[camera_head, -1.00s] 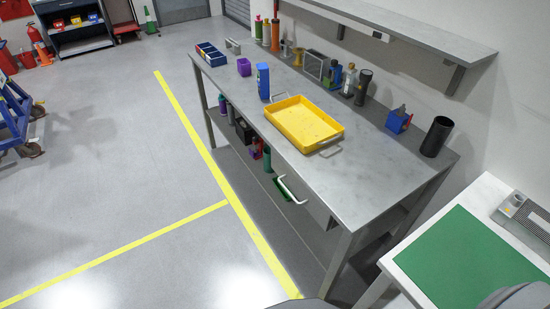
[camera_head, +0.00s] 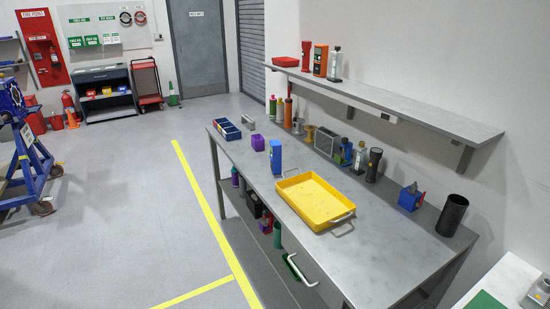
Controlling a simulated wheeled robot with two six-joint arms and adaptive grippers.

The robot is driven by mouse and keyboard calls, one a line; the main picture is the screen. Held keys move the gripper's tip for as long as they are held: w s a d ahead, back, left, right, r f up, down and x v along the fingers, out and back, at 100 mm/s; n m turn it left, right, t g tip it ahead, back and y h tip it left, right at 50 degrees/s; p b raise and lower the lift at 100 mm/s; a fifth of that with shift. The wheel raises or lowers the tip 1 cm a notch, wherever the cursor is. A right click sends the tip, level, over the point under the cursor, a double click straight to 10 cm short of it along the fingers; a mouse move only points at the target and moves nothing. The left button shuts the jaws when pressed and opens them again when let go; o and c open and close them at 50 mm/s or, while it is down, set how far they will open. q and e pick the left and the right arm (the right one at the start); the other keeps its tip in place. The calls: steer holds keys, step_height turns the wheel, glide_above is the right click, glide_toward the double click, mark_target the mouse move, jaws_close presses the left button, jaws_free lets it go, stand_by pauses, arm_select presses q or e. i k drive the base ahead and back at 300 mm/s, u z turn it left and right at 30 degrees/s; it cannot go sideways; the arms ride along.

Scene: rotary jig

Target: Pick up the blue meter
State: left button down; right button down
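A blue upright block-like object, which looks like the blue meter (camera_head: 275,156), stands on the grey metal workbench (camera_head: 375,270) near its front edge. Neither of my grippers shows in the head view.
A blue divided bin (camera_head: 226,129) sits at the bench's far end. Bottles and tools line the wall side, with a black cylinder (camera_head: 452,215) at the near right. A wall shelf (camera_head: 400,105) overhangs the back. Open floor (camera_head: 120,210) lies left.

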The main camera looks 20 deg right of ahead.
mark_target(276, 146)
steer(key=u, duration=0.8)
steer(key=i, duration=2.2)
steer(key=z, duration=3.4)
